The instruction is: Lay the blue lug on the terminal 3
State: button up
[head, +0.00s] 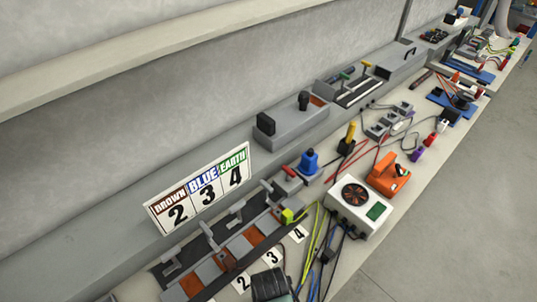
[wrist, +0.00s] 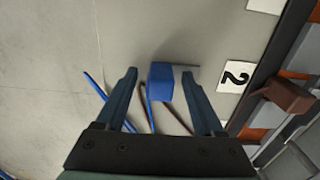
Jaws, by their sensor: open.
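The blue lug (wrist: 160,84), a blue block with a grey part beside it, lies between the fingers of my open gripper (wrist: 159,74) in the wrist view. A gap shows to the left finger, and I cannot tell whether the right finger touches it. In the head view my gripper (head: 270,285) is a dark shape at the bottom, hiding the blue lug. The card for terminal 3 (head: 275,256) lies along the terminal strip between cards 2 and 4. The brown lug (wrist: 288,97) is at the strip beside card 2 (wrist: 236,76).
A sign (head: 201,190) reads brown 2, blue 3, earth 4. A green-yellow lug (head: 290,215) sits at the strip near card 4 (head: 299,234). Cables and a white box with a fan (head: 360,203) stand to the right. Raised levers line the strip.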

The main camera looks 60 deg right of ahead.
grip_shut()
dwell(0.3)
